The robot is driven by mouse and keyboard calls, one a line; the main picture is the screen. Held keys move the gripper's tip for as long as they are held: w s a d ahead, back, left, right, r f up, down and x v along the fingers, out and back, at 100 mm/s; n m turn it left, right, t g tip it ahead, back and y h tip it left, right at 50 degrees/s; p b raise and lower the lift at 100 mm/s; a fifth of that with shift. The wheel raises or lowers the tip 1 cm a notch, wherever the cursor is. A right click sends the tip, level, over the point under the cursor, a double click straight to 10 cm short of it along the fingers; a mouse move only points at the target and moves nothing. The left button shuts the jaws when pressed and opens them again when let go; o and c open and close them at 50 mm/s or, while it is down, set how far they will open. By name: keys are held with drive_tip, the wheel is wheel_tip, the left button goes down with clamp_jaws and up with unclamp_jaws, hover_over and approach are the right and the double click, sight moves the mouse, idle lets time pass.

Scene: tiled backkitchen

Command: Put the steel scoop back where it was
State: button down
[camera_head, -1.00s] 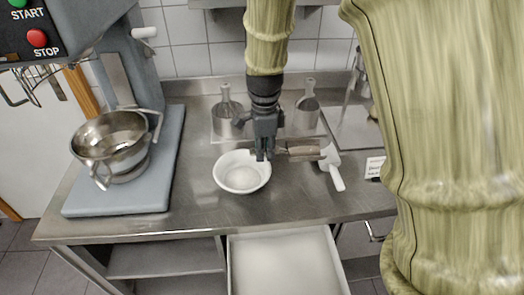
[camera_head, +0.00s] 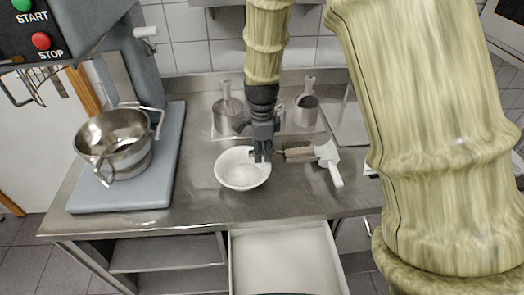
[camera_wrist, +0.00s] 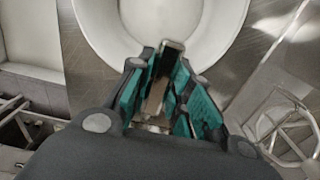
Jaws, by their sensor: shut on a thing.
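My gripper (camera_head: 262,156) points down at the right rim of a white bowl (camera_head: 223,178) on the steel counter. The bowl also shows past the fingers in the wrist view (camera_wrist: 105,30). The gripper is shut on a narrow metal strip between its teal pads, apparently the handle of the steel scoop (camera_wrist: 157,92); its bowl end is not clearly visible. Two steel vessels with upright handles stand behind, one left (camera_head: 226,112) and one right (camera_head: 306,110). The space between them is largely hidden by my gripper.
A brown-and-grey tool (camera_head: 298,154) and a white hand scoop (camera_head: 329,160) lie right of the gripper. A mixer with a steel bowl (camera_head: 113,138) stands left. An open white drawer (camera_head: 283,265) juts out below the counter.

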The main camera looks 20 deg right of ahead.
drive_tip(key=shift+f, duration=0.35)
drive_tip(key=shift+s+f, duration=0.15)
drive_tip(key=shift+f, duration=0.1)
drive_tip(key=c, duration=1.3)
unclamp_jaws()
drive_tip(key=shift+f, duration=0.1)
drive_tip(key=shift+a, duration=0.15)
drive_tip(key=shift+w+r, duration=0.25)
drive_tip(key=shift+r, duration=0.75)
wheel_tip(320, 180, up, 12)
drive_tip(key=b, duration=0.2)
drive_tip(key=shift+f, duration=0.25)
